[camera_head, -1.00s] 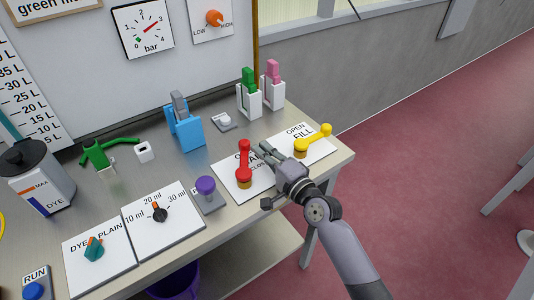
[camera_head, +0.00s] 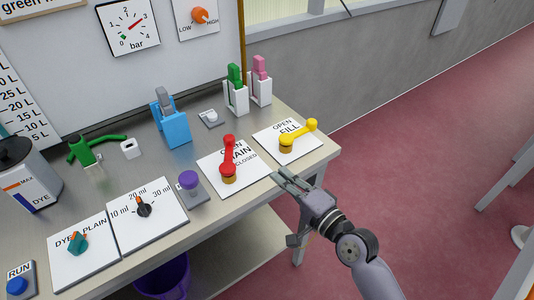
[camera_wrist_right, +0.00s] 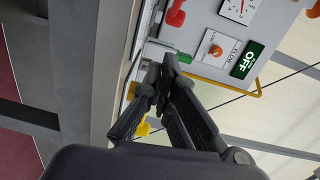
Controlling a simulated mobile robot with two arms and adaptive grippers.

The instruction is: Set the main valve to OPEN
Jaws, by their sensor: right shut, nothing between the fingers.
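The main valve is a red lever (camera_head: 228,158) on a white plate (camera_head: 208,178) marked MAIN, with CLOSED printed at its right. Its arm points from the pivot toward the back of the bench, over the partly covered word OPEN. My right gripper (camera_head: 277,174) is shut and empty, at the bench's front edge. It is to the right of the red lever and apart from it. Its fingers (camera_wrist_right: 168,70) also show in the right wrist view with their tips together. My left gripper is not in view.
A yellow FILL lever (camera_head: 299,133) stands on its own plate just behind my right gripper. A purple knob (camera_head: 188,179) is left of the main valve. Green (camera_head: 235,75) and pink (camera_head: 260,66) switches stand behind. Open floor (camera_head: 420,160) lies to the right.

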